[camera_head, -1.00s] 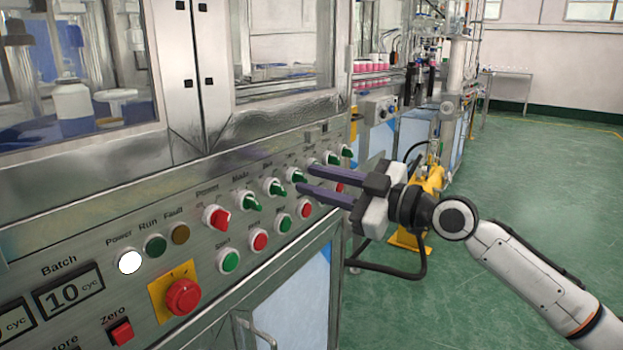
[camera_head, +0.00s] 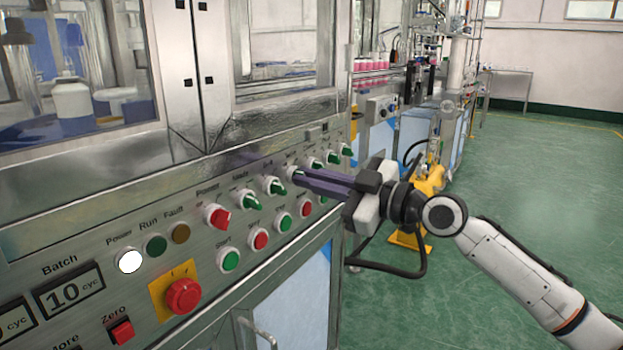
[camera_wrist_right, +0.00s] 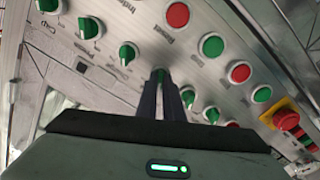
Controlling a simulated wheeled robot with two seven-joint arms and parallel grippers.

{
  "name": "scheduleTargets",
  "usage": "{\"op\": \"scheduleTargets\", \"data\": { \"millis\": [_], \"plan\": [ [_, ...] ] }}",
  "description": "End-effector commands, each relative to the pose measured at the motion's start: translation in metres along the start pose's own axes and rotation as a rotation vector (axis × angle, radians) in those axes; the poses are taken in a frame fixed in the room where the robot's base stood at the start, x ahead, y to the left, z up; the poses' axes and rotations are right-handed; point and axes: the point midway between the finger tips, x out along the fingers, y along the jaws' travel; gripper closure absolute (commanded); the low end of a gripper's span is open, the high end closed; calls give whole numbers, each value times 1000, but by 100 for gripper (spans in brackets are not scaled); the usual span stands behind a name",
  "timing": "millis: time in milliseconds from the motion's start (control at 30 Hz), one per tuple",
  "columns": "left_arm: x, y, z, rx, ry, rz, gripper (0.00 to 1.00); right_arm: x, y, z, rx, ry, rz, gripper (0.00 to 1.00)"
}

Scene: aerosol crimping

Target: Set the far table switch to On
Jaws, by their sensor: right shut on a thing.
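A row of rotary switches runs along the machine's sloped panel (camera_head: 100,221). My right gripper (camera_head: 300,178) has its two dark fingers shut on one green switch (camera_head: 291,171) in this row, the fourth counting from the red power switch (camera_head: 217,217). In the right wrist view, the fingers (camera_wrist_right: 161,82) close around its green handle, mostly hidden between them. Its label is not readable, so I cannot tell whether it is the far table switch or its setting. My left gripper is not in view.
Other green switches sit close on both sides, such as one nearer (camera_head: 274,186) and one farther (camera_head: 316,164). Push buttons (camera_head: 260,239) line up below. A red emergency stop (camera_head: 183,296) is on the near panel. Green floor to the right is open.

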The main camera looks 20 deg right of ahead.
Motion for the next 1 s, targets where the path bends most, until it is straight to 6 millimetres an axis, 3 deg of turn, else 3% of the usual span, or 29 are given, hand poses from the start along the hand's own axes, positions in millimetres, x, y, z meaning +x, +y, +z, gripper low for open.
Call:
{"op": "scheduleTargets", "data": {
  "millis": [267, 333, 1000],
  "plan": [
    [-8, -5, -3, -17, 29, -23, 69, 0, 1, -1, 163, -1, -1, 100],
    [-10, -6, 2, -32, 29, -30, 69, 0, 1, -1, 224, -1, -1, 100],
    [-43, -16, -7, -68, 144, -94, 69, 0, 1, -1, 822, -3, -1, 100]
  ]
}}
